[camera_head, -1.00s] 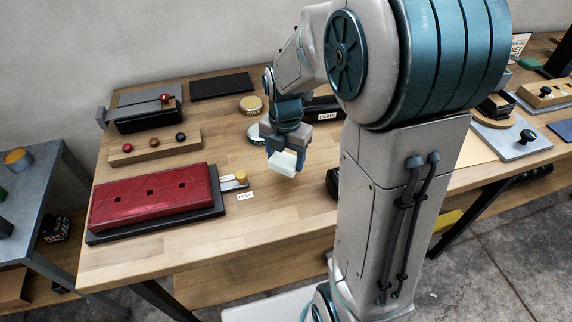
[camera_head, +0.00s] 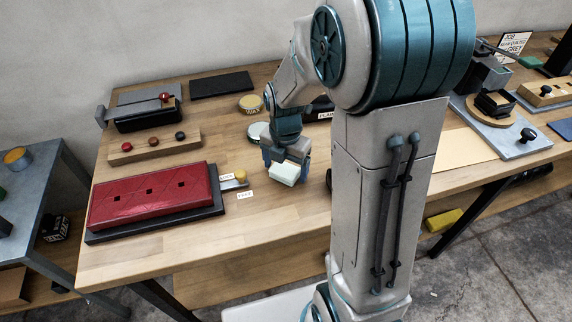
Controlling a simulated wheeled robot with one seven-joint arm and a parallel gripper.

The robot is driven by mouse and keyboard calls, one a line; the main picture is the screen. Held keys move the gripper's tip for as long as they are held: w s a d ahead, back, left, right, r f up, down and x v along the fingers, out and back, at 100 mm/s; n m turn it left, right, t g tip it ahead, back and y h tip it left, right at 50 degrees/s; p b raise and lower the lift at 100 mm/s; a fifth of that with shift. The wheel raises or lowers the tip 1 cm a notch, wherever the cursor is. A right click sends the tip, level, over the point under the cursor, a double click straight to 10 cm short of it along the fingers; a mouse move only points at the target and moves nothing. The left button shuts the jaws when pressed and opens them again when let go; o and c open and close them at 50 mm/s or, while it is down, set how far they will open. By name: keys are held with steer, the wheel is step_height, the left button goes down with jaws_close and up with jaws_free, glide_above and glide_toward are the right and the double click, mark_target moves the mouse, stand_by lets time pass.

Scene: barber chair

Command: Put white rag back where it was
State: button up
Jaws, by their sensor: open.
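The white rag (camera_head: 286,174) shows as a small pale block at the middle of the wooden table (camera_head: 215,253). It is right at my gripper (camera_head: 285,165), whose fingers are open at either side of its upper part. I cannot tell whether the rag rests on the table top or whether a finger touches it. My arm hides part of the table to the right of the rag.
A red padded panel (camera_head: 150,197) on a dark base lies to the left, with small white labels beside it. Round tins (camera_head: 250,103) stand behind my gripper. A wooden strip with knobs (camera_head: 153,148) is further left. Bare table lies in front of the rag.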

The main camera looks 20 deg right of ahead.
mark_target(285, 168)
steer(key=shift+r, duration=0.1)
step_height(285, 168, up, 11)
steer(key=s+m+t, duration=0.1)
steer(key=s+m, duration=0.6)
steer(key=m, duration=0.6)
steer(key=s+r+m+t, duration=0.1)
steer(key=s+m, duration=0.5)
steer(key=m, duration=0.8)
steer(key=shift+s+t+p, duration=0.4)
steer(key=shift+p, duration=0.05)
